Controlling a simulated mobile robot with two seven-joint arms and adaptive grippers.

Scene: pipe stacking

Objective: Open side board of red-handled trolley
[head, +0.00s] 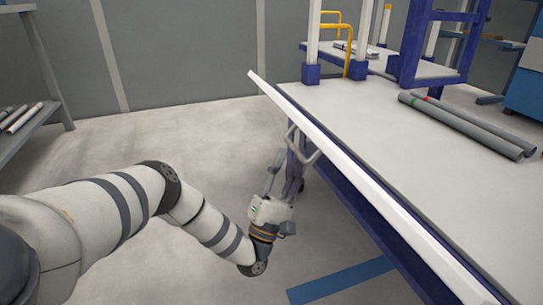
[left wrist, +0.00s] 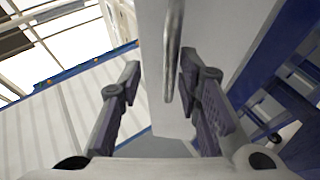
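The trolley (head: 400,130) fills the right of the head view, with a pale deck and blue frame. Its long white side board (head: 350,163) runs along the near left edge, its top edge showing. A grey bar handle (head: 310,154) sticks out from the board's outer face; no red handle is visible. My left gripper (head: 284,168) is beside and below this handle. In the left wrist view, its two fingers (left wrist: 160,70) are apart, with the handle (left wrist: 173,45) between them, closer to the right finger. Contact cannot be told. My right gripper is not seen.
Two grey pipes (head: 470,126) lie on the deck, with green and red bands. Yellow bars (head: 357,55) and posts stand at the back. A shelf with pipes (head: 20,117) is at the left. The floor (head: 150,140) left of the trolley is clear.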

